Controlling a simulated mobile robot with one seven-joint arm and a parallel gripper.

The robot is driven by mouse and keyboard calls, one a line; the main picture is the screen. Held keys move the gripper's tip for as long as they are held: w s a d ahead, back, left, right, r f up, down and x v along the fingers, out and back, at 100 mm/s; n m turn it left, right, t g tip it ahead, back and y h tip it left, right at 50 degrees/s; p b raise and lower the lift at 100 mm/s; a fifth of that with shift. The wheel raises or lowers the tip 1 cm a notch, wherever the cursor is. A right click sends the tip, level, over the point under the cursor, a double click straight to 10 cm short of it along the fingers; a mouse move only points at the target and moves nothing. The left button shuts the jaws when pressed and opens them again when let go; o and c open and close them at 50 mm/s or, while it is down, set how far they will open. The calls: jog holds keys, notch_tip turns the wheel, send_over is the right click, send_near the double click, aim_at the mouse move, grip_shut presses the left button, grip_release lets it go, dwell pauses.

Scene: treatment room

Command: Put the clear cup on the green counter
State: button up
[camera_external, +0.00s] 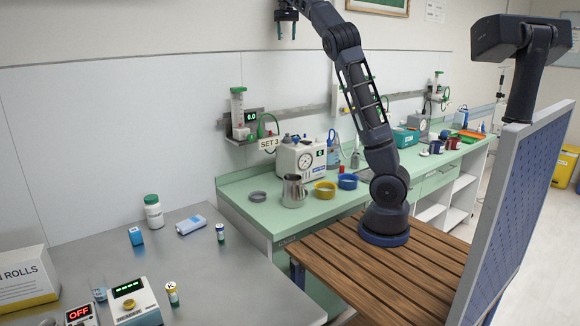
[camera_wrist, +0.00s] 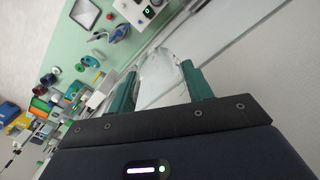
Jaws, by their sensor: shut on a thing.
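My gripper (camera_external: 287,28) is raised high near the top edge of the external view, above and behind the counter. In the wrist view, my gripper's green fingers (camera_wrist: 159,72) are shut on a clear cup (camera_wrist: 157,67), which shows between them. I cannot make out the cup in the external view. The green counter (camera_external: 267,218) runs along the wall in the middle of the external view, well below my gripper; part of it shows at the upper left of the wrist view (camera_wrist: 68,55).
A metal pitcher (camera_external: 294,191), yellow bowl (camera_external: 324,190), blue bowl (camera_external: 348,181) and grey ring-shaped dish (camera_external: 257,196) stand on the counter near a white machine (camera_external: 301,160). The counter's front left is bare. A grey table (camera_external: 215,275) holds bottles and devices.

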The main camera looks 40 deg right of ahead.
jog(key=s+d+m, duration=0.2)
jog(key=d, duration=0.8)
jog(key=s+d+m, duration=0.1)
jog(key=s+d, duration=0.1)
jog(key=d, duration=0.9)
jog(key=m, duration=0.9)
send_over(415, 159)
notch_tip(415, 159, down, 46)
notch_tip(415, 159, down, 20)
jog(key=shift+a+r, duration=0.1)
jog(key=shift+r, duration=0.1)
jog(key=shift+f, duration=0.2)
jog(key=o, duration=1)
jog(key=shift+s, duration=0.1)
